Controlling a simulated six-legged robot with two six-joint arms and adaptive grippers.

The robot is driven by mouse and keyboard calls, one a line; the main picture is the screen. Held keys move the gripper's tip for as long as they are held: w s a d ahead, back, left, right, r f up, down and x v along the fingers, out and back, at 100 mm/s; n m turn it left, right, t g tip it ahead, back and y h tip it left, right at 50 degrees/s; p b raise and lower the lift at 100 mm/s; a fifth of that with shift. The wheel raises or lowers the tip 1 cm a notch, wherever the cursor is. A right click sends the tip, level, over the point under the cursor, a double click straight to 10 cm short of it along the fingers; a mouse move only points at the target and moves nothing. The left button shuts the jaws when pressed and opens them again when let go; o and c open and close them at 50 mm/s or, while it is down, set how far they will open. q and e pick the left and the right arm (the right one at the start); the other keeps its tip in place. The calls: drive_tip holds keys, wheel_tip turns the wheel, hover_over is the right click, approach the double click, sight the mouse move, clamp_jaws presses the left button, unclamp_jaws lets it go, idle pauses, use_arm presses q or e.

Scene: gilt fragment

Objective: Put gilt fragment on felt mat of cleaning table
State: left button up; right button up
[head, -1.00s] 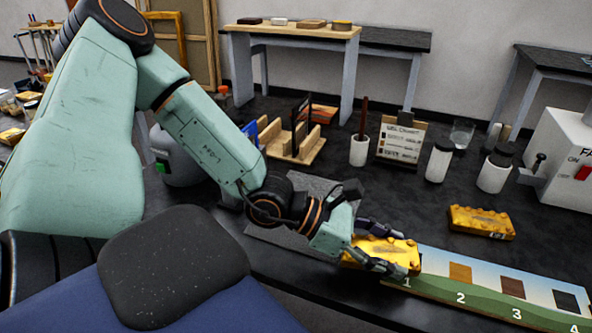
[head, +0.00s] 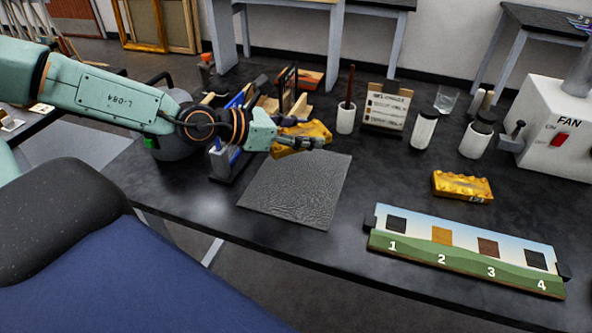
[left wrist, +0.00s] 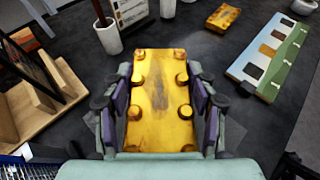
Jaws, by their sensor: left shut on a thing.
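My left gripper (head: 297,137) is shut on a gilt fragment (head: 313,129), a knobbed golden block with a worn dark patch. The left wrist view shows the fragment (left wrist: 160,95) between both fingers. In the head view it is held at the far edge of the grey felt mat (head: 295,190), which lies bare on the black table (head: 330,250). I cannot tell how high above the table it is. A second golden block (head: 462,186) lies on the table to the right, with a small label on its side. My right gripper is not in view.
A numbered strip with colour squares (head: 465,252) lies at the front right. A wooden rack (head: 287,97), a brush cup (head: 346,118), a sign card (head: 387,107), white jars (head: 424,130) and a fan box (head: 555,125) stand behind. The table between mat and strip is clear.

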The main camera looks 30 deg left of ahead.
use_arm(q)
drive_tip(key=shift+w+d+f+b, duration=0.15)
drive_tip(key=shift+d+f+b, duration=0.05)
drive_tip(key=shift+f+b, duration=0.3)
drive_tip(key=b, duration=0.5)
hover_over(304, 177)
wheel_tip(304, 177, down, 5)
drive_tip(key=shift+w+a+f, duration=0.1)
drive_tip(key=shift+a, duration=0.05)
drive_tip(key=shift+f, duration=0.45)
wheel_tip(304, 177, down, 3)
drive_tip(key=b, duration=0.3)
